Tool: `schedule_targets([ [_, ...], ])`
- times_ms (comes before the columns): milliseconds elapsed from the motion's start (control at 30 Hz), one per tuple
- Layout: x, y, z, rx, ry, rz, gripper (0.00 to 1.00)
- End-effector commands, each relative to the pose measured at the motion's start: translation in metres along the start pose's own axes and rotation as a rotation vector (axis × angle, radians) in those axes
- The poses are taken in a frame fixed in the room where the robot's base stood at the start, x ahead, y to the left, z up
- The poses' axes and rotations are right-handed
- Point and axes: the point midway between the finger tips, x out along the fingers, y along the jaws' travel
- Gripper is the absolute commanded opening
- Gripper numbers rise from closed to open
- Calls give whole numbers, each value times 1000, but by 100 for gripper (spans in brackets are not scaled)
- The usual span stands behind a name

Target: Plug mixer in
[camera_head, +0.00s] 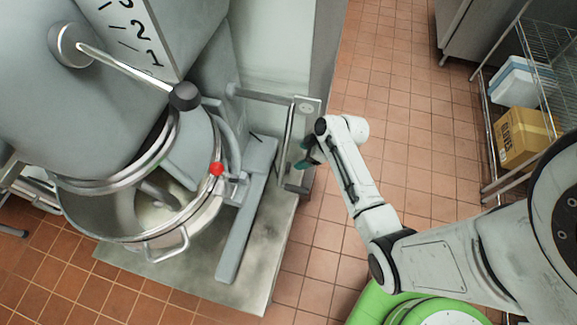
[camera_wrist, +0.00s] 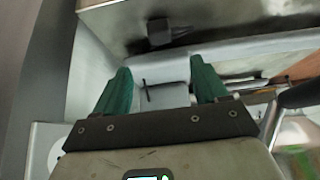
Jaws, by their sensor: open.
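The large grey mixer (camera_head: 128,75) stands at the left of the head view, with a steel bowl (camera_head: 190,225) under its head. My gripper (camera_head: 304,157) is just right of the mixer, by an upright metal bar frame. In the wrist view my gripper (camera_wrist: 160,66) has two green fingers, set wide apart with nothing clearly held. Beyond the fingertips a small dark block (camera_wrist: 159,33) sits against a metal surface; I cannot tell whether it is a plug. A thin black line shows on a pale grey part between the fingers. No socket can be made out.
The metal bar frame (camera_head: 290,140) is close to my gripper. A wire shelf (camera_head: 545,75) at the right holds a cardboard box (camera_head: 522,138) and a white-blue container (camera_head: 515,80).

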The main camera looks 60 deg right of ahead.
Motion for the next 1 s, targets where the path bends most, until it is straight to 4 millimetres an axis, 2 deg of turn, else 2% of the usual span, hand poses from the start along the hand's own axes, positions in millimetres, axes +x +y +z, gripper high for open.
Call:
schedule_targets([
  [267, 2, 0, 0, 1, -2, 0, 72],
  [700, 53, 0, 1, 2, -3, -1, 72],
  [1000, 56, 0, 1, 2, -2, 1, 72],
])
